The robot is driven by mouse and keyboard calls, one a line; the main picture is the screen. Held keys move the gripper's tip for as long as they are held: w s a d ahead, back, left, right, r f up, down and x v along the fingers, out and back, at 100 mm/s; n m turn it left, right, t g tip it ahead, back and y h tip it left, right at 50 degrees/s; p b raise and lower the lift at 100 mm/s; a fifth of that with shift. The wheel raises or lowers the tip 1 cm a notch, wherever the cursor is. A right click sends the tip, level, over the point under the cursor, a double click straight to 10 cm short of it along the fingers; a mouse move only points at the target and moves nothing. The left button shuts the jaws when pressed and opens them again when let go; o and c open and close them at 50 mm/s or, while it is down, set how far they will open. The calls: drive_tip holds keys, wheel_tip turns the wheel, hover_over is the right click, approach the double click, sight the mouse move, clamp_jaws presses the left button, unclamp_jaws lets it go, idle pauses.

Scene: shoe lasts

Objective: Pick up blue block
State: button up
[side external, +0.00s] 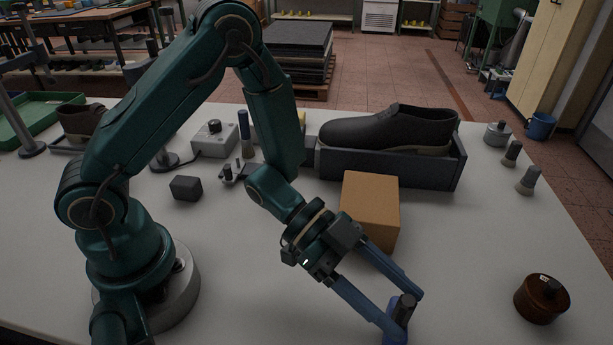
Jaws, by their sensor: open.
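My gripper (404,314) reaches down to the front of the white table, right of the middle, with its two long blue fingers apart. A small dark blue piece with a darker top (402,305) shows between the fingertips. The fingers and the frame's lower edge hide part of it, so I cannot tell its full shape or whether the fingers touch it. No other clearly blue block is visible on the table. A small dark grey block (186,188) lies left of the middle, well away from my gripper.
A tan box (370,205) stands just behind my gripper. Behind it, a black shoe (390,130) rests in a dark tray (420,175). A brown round container (541,299) stands at the front right. Several small dark-topped pieces stand at the right edge. The table between is clear.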

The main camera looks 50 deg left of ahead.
drive_tip(key=shift+x, duration=2.35)
clamp_jaws()
